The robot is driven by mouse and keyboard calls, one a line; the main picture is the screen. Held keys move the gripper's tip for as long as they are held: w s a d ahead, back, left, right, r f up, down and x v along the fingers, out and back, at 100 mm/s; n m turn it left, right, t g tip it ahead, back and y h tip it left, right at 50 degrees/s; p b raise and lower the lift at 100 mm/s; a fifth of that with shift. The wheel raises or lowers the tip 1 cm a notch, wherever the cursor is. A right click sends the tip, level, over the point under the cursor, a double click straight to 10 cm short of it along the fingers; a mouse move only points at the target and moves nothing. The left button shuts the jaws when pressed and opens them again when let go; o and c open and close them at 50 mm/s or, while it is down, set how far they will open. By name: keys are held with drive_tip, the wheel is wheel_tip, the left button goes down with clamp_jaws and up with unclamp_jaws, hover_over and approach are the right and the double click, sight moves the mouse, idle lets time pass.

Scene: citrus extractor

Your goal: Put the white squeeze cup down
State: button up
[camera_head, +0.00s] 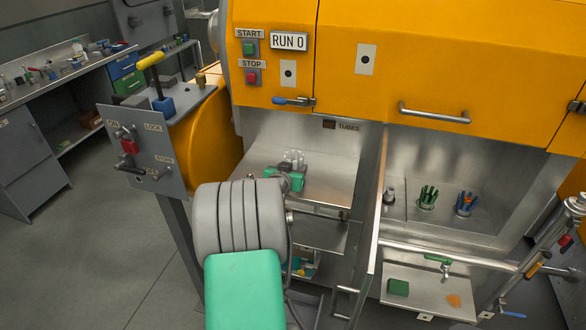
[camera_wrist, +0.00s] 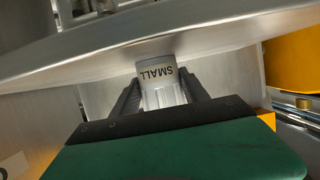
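My gripper (camera_head: 289,175) is inside the open tubes bay of the orange machine, seen from behind in the head view. Pale upright prongs of the white squeeze cup (camera_head: 293,157) show just beyond it. In the wrist view the pale cup (camera_wrist: 160,75), with an upside-down "SMALL" label, sits between the two dark fingers of my gripper (camera_wrist: 164,92). The fingers press on its two sides. Its far end is against or close to a metal edge; I cannot tell if it touches. Whether it rests on the bay floor is unclear.
A green cup (camera_head: 427,198) and a blue cup (camera_head: 465,204) stand on the metal shelf in the right-hand bay. A metal divider (camera_head: 372,215) separates the bays. A tray (camera_head: 425,292) below holds a green block and an orange piece. The bay floor (camera_head: 333,183) right of my gripper is bare.

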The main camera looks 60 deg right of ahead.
drive_tip(key=o, duration=0.5)
